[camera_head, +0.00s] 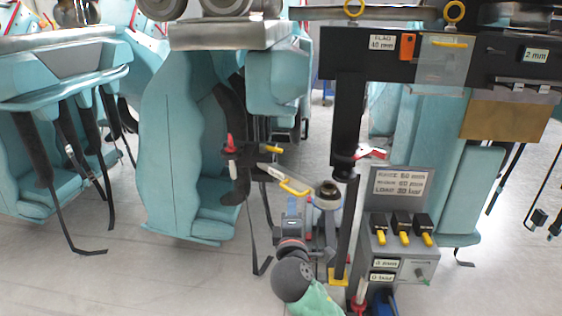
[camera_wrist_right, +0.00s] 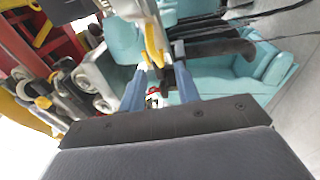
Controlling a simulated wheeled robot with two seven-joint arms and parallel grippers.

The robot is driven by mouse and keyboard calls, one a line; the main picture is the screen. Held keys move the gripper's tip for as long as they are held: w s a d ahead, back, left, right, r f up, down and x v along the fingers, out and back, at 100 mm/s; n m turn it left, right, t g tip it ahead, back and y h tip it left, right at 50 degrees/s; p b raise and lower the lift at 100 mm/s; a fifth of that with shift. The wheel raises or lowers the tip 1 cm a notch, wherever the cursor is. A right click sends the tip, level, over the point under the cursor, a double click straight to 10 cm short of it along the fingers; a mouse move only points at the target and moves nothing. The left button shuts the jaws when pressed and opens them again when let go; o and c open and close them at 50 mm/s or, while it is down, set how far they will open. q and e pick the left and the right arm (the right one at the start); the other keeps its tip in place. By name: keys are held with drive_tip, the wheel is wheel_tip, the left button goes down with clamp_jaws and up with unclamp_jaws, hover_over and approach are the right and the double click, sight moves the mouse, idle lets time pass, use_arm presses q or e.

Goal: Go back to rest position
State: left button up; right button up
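My right arm rises from the bottom middle of the head view. Its right gripper (camera_head: 293,203) is small there, just below a yellow handle (camera_head: 294,188) on a grey bar. In the right wrist view two blue fingers stand apart with a gap between them, so the right gripper (camera_wrist_right: 160,82) is open. A yellow handle (camera_wrist_right: 153,45) shows beyond the fingertips; I cannot tell whether they touch it. My left gripper is not in view.
Teal coaster seats (camera_head: 170,130) with dark restraints and hanging straps stand behind. A black gauge frame (camera_head: 345,110) and a grey control box (camera_head: 400,200) with yellow levers stand close on the right. Pale floor (camera_head: 130,285) is clear at lower left.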

drive_tip(key=s+d+f+m+g+y, duration=0.1)
drive_tip(key=s+d+f+m+g, duration=0.2)
drive_tip(key=s+f+m+g, duration=0.4)
drive_tip(key=s+d+f+m+g+y, duration=0.1)
drive_tip(key=s+d+f+m+g, duration=0.25)
drive_tip(key=s+f+m, duration=0.5)
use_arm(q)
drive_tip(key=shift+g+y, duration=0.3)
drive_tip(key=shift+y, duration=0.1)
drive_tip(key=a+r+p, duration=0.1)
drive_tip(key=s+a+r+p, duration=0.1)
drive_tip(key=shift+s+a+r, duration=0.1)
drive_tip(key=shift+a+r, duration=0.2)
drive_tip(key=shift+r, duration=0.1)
use_arm(e)
drive_tip(key=s+d+f+g, duration=0.1)
drive_tip(key=s+f+g, duration=0.2)
drive_tip(key=s+f, duration=0.5)
drive_tip(key=s+d+f+g, duration=0.1)
drive_tip(key=s+f+g, duration=0.2)
drive_tip(key=s+f, duration=0.6)
drive_tip(key=s, duration=0.6)
drive_tip(key=shift+s+d+f+y, duration=0.2)
drive_tip(key=shift+d+f+y, duration=0.1)
drive_tip(key=shift+y, duration=0.1)
drive_tip(key=shift+g, duration=0.25)
